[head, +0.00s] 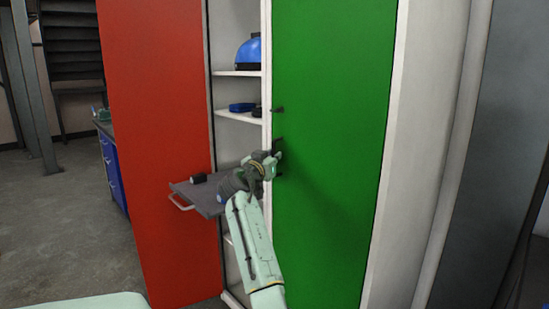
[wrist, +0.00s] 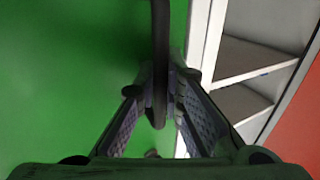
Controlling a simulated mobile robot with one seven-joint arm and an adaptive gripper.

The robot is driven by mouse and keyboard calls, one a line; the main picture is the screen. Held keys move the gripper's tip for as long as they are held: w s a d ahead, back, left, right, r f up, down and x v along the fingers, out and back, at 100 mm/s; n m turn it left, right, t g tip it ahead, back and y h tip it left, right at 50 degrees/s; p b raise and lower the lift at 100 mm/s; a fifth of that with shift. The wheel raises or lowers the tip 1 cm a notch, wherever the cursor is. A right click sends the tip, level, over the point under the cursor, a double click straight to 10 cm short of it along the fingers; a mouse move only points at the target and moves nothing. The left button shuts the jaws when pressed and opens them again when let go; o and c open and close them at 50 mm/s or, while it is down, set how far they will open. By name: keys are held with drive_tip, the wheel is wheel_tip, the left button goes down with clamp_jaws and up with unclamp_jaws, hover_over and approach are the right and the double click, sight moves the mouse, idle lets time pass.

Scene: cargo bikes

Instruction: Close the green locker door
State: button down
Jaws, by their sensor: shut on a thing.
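The green locker door (head: 330,130) fills the middle right of the head view and the left of the wrist view (wrist: 60,80). Its left edge lies along a white upright of the locker; I cannot tell whether it is fully flush. A dark bar handle (wrist: 160,45) stands on the door near that edge. My gripper (head: 275,160) is at the handle, in front of the door. In the wrist view, its two fingers (wrist: 160,95) are closed on the bar, one on each side. The gripper partly hides the handle in the head view.
The red door (head: 160,140) stands open on the left, with white shelves (head: 238,117) showing beside it. A grey tray (head: 203,196) with a metal handle sticks out behind my arm.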

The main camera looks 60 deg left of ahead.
drive_tip(key=shift+w+r, duration=0.1)
drive_tip(key=shift+r, duration=0.1)
drive_tip(key=c, duration=2)
unclamp_jaws()
drive_tip(key=shift+o, duration=0.2)
drive_tip(key=shift+w+f, duration=0.1)
drive_tip(key=shift+w, duration=0.05)
drive_tip(key=shift+s+d+f, duration=0.1)
drive_tip(key=shift+s+d, duration=0.05)
drive_tip(key=shift+s, duration=0.15)
drive_tip(key=v, duration=1.1)
drive_tip(key=shift+s, duration=0.2)
drive_tip(key=shift+d, duration=0.1)
